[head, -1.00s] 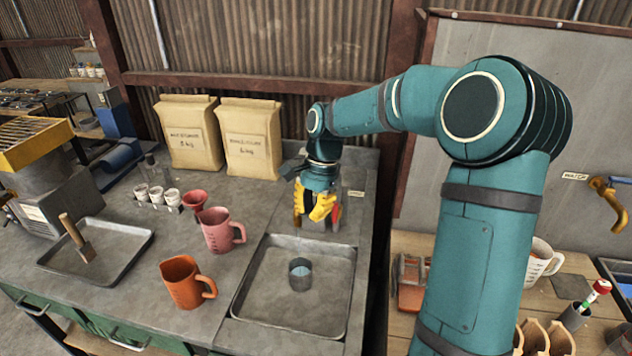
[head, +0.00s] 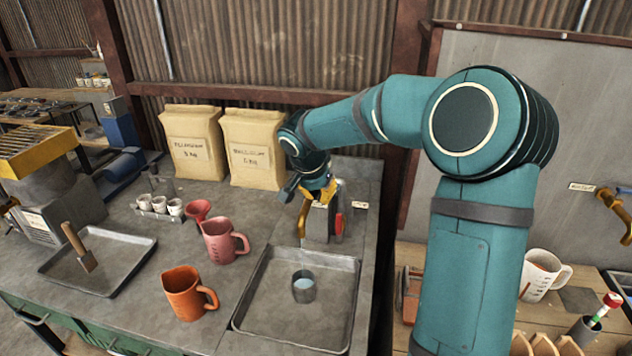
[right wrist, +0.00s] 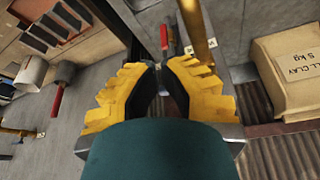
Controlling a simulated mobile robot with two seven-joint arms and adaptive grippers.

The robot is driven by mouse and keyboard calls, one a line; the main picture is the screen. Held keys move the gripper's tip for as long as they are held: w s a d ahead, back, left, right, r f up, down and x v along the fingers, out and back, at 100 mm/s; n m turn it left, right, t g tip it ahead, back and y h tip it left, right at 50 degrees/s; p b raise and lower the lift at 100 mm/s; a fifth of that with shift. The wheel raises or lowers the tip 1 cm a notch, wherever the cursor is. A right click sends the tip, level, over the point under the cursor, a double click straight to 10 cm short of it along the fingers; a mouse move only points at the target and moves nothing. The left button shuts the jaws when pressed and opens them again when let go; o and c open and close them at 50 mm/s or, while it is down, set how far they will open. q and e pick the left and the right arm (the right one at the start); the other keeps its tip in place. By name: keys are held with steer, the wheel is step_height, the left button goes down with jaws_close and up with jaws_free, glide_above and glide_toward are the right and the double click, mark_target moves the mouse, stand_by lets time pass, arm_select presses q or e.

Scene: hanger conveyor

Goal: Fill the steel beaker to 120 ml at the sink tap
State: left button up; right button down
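The steel beaker (head: 303,290) stands upright in the sink (head: 262,322), under the tap, with pale blue water inside. Its level in ml cannot be read. A thin water stream falls from the brass tap (head: 303,222) into it. A red part (head: 339,224) shows on the tap's right side. My right gripper (head: 318,192) is above and behind the spout, clear of the beaker. In the right wrist view its yellow fingers (right wrist: 159,70) nearly meet at the tips, holding nothing visible. The brass tap (right wrist: 197,32) shows just beyond them. My left gripper is out of view.
A pink jug (head: 222,243), a red funnel (head: 199,210) and an orange jug (head: 184,293) stand left of the sink. A tray (head: 110,262) lies farther left. Two paper sacks (head: 253,150) stand against the back wall. A white jug (head: 540,275) is at right.

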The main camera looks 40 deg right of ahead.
steer(key=d, duration=0.1)
steer(key=w+d+f, duration=0.1)
steer(key=d, duration=0.1)
steer(key=d+f+p, duration=0.1)
steer(key=shift+w+d+f, duration=0.15)
steer(key=shift+w+d, duration=0.15)
steer(key=shift+w, duration=0.1)
steer(key=shift+w+d+n+t+b, duration=0.1)
steer(key=shift+d+n+t+b, duration=0.3)
steer(key=shift+d+n+b, duration=0.7)
steer(key=shift+a+b, duration=0.35)
steer(key=shift+a, duration=0.4)
